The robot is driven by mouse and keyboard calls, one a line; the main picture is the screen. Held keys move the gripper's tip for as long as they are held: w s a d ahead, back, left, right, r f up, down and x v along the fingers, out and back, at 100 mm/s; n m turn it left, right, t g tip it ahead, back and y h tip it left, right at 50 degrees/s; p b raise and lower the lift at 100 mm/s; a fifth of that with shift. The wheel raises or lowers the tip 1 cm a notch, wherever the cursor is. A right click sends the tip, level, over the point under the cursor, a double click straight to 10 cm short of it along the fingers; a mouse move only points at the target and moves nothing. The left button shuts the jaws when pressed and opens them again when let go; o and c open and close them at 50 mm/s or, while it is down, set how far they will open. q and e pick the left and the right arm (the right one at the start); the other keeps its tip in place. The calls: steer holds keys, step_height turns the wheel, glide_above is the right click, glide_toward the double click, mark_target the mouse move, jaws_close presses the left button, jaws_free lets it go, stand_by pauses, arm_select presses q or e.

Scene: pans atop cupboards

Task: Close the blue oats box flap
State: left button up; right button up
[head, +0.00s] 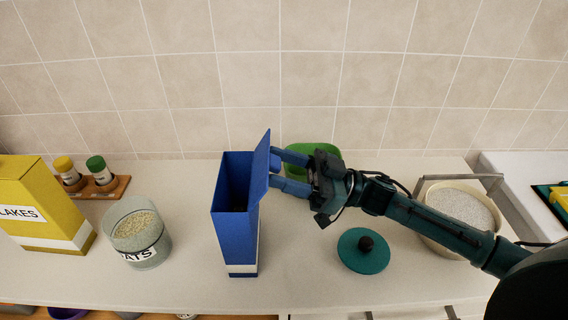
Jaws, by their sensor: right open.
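The blue oats box (236,235) stands upright on the counter, its top open. Its blue flap (262,160) is hinged on the right side and stands up, tilted a little to the right. My right gripper (274,171) is at the right of the flap, its fingers pointing left. The fingertips are at the flap's outer face, close to or touching it; I cannot tell which. The gripper is open, with a gap between its fingers. My left gripper is not in view.
A glass jar of oats (138,235) and a yellow flakes box (42,208) stand at the left. A spice rack (103,190) is behind them. A green bowl (318,150) is behind my gripper. A teal lid (363,252) and a pot (428,226) are at the right.

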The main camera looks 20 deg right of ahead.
steer(key=c, duration=1)
